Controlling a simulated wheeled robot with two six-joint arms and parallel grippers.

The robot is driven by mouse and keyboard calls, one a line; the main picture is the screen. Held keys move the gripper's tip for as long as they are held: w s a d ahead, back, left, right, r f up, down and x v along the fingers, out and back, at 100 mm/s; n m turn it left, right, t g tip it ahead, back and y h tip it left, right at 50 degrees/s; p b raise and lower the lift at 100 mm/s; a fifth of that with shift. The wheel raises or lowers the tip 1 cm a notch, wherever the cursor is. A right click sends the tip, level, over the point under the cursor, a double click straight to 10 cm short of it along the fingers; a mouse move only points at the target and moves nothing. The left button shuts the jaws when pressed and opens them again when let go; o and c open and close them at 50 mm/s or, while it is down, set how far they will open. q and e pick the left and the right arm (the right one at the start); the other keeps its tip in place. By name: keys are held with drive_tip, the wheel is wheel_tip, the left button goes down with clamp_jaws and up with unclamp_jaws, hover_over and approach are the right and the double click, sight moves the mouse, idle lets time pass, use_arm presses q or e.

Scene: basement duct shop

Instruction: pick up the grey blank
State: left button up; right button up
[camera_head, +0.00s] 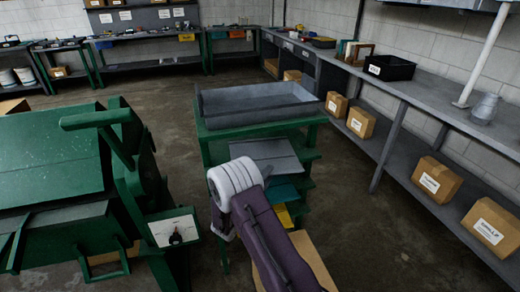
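The grey blank (272,153) is a flat grey sheet on the upper step of a green tiered stand, in front of the large grey tray. My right arm comes in from the bottom, and its white ribbed joint covers the sheet's near left corner in the picture. My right gripper (222,226) is mostly hidden behind that joint and arm, low and left of the sheet. I cannot see its fingers clearly or anything held. The grey blank appears to lie flat and apart from the gripper. My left gripper is out of view.
Teal (284,190) and yellow (283,216) sheets sit on lower steps. The grey tray (258,104) tops the green stand. A green machine (60,160) with a lever stands close on the left. A long workbench (440,104) with boxes runs along the right. Floor between is clear.

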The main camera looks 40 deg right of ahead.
drive_tip(key=shift+x, duration=1.1)
drive_tip(key=shift+a, duration=0.1)
clamp_jaws()
idle(0.4)
